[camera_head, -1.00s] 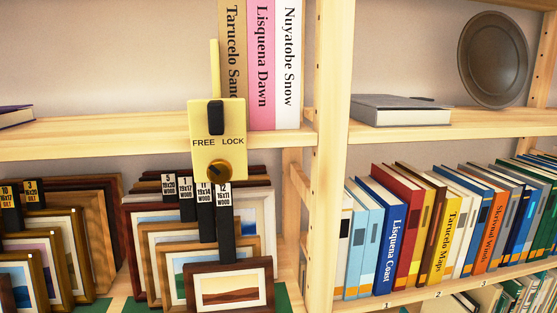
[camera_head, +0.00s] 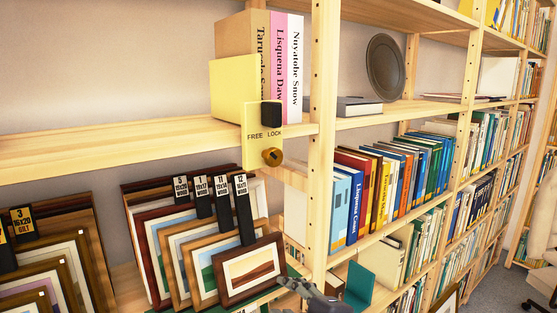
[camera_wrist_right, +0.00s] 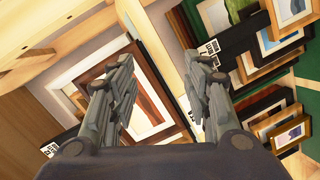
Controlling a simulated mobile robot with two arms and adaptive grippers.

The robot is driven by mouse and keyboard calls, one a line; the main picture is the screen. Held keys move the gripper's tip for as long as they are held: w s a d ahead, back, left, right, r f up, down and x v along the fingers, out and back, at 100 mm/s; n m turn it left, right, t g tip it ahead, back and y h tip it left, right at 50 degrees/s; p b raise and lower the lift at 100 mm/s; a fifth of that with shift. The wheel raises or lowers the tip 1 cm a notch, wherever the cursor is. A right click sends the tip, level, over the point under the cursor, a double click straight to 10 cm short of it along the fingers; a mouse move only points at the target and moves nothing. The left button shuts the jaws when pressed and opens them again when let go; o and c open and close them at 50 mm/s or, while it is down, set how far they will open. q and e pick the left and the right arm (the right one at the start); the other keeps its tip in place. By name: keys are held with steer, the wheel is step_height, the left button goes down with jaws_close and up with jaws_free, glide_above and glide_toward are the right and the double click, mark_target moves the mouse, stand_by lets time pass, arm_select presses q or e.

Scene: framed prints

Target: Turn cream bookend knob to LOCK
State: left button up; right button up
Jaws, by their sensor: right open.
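The cream bookend (camera_head: 235,88) stands on the upper shelf at the left end of a short row of books. Its front plate hangs over the shelf edge and reads FREE on the left and LOCK on the right. I cannot tell clearly which way the knob points. My right gripper (camera_head: 300,286) is at the bottom of the head view, below the knob and apart from it. In the right wrist view its fingers (camera_wrist_right: 160,80) are spread and empty.
Framed prints (camera_head: 205,245) with black size tags stand on the lower shelf below the bookend. A wooden upright (camera_head: 323,130) rises just right of the knob. Books (camera_head: 385,185) fill the shelf beyond. The space directly before the knob looks clear.

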step_height(320, 180, up, 11)
steer(key=s+a+n+y, duration=0.1)
steer(key=a+n+y, duration=0.15)
steer(key=n, duration=0.45)
steer(key=n+t+y, duration=0.1)
steer(key=n+t, duration=0.1)
steer(key=n, duration=1.5)
glide_toward(276, 160)
steer(key=p+x, duration=0.8)
steer(key=p, duration=0.3)
steer(key=shift+w+a+p, duration=0.15)
steer(key=shift+p, duration=0.15)
steer(key=shift+w+a, duration=0.25)
steer(key=shift+w, duration=0.15)
arm_select(q)
step_height(276, 160, up, 12)
steer(key=shift+s+a+f, duration=0.15)
steer(key=shift+s+a, duration=0.05)
steer(key=shift+a, duration=0.05)
arm_select(e)
steer(key=shift+s+d, duration=0.1)
